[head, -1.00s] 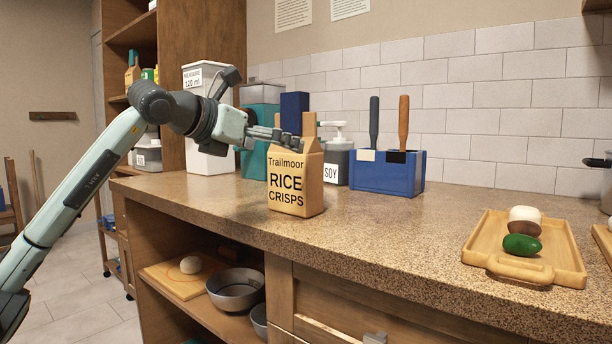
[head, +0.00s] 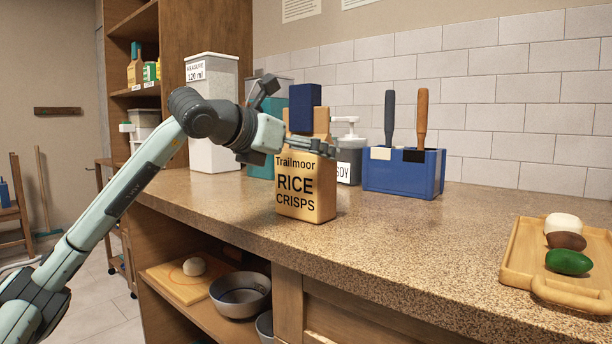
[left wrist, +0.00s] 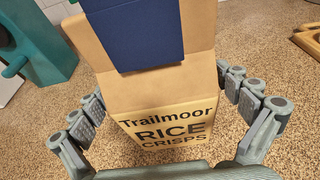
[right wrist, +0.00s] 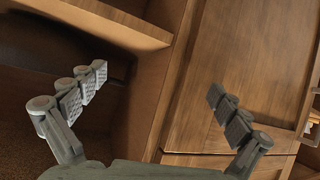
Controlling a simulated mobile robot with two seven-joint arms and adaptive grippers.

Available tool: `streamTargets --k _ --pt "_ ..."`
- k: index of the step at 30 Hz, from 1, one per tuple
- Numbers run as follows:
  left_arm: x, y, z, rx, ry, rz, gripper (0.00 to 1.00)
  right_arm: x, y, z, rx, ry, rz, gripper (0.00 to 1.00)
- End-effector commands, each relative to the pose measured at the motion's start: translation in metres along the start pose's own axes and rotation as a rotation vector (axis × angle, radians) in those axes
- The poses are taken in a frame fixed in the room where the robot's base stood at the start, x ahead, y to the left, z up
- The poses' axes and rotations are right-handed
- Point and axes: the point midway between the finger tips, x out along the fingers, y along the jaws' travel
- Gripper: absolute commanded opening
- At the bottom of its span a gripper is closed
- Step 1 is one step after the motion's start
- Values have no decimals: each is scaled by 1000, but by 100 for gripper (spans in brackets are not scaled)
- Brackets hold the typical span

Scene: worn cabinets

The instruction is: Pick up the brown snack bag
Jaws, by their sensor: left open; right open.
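The brown snack bag (head: 306,188), marked Trailmoor Rice Crisps, stands upright on the speckled counter. My left gripper (head: 303,146) is at the bag's upper part, its fingers partly hidden by the bag. In the left wrist view the open left gripper (left wrist: 160,88) has one finger on each side of the bag (left wrist: 165,92), with gaps visible. My right gripper (right wrist: 158,82) is open and empty, facing wooden cabinet fronts, and is outside the head view.
A blue holder (head: 405,175) with two upright handles and a soy dispenser (head: 349,165) stand behind the bag. A white container (head: 212,120) and a teal one (head: 260,165) are behind left. A wooden tray (head: 520,262) with food is at right. The counter between bag and tray is clear.

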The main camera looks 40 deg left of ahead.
Motion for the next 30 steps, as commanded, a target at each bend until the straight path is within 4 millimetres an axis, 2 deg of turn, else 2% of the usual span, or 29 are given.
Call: streamTargets --k 1,12,24,30 --pt "0 0 0 0 0 0 96 0 0 0 0 0 0 100" --pt "-1 0 1 0 -3 0 52 0 0 0 0 0 1 100" --pt "-2 0 6 0 -4 0 52 -1 1 3 0 -20 2 100" --pt "-6 0 19 0 -6 -1 52 -6 15 29 -8 -143 30 100"
